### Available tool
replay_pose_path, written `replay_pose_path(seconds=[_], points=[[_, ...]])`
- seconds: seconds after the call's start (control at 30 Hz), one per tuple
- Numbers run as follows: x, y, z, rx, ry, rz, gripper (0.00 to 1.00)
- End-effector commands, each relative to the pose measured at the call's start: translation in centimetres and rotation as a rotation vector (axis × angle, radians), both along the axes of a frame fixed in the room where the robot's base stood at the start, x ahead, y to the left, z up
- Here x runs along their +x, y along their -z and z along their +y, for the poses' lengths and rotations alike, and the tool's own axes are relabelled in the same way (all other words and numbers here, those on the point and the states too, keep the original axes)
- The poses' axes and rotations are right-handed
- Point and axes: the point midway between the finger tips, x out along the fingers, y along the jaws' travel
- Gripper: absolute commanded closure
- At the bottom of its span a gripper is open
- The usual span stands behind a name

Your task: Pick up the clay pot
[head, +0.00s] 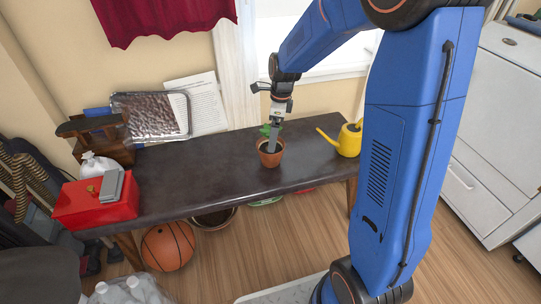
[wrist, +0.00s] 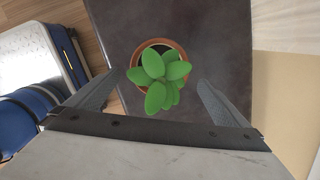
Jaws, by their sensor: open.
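The clay pot (head: 270,157) is small and terracotta, with a green leafy plant in it. It stands upright on the dark bench (head: 205,170), right of the bench's middle. In the wrist view the pot's rim (wrist: 183,52) shows around the plant (wrist: 160,78), at the upper middle between my fingers. My gripper (head: 273,138) points down just above or at the pot in the head view; a finger hides part of the plant. In the wrist view my gripper (wrist: 155,92) is open, with a finger on each side and gaps to the pot. Contact is not visible.
A yellow watering can (head: 349,140) stands right of the pot. A basketball (head: 167,246) is on the floor. The bench left of the pot is clear.

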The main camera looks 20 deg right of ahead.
Motion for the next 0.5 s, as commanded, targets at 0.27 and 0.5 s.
replay_pose_path(seconds=[0.27,0.5], points=[[0.1,1.9,0.3,0.000,-0.001,0.001,0.00],[0.2,4.9,1.0,0.000,-0.001,0.003,0.00]])
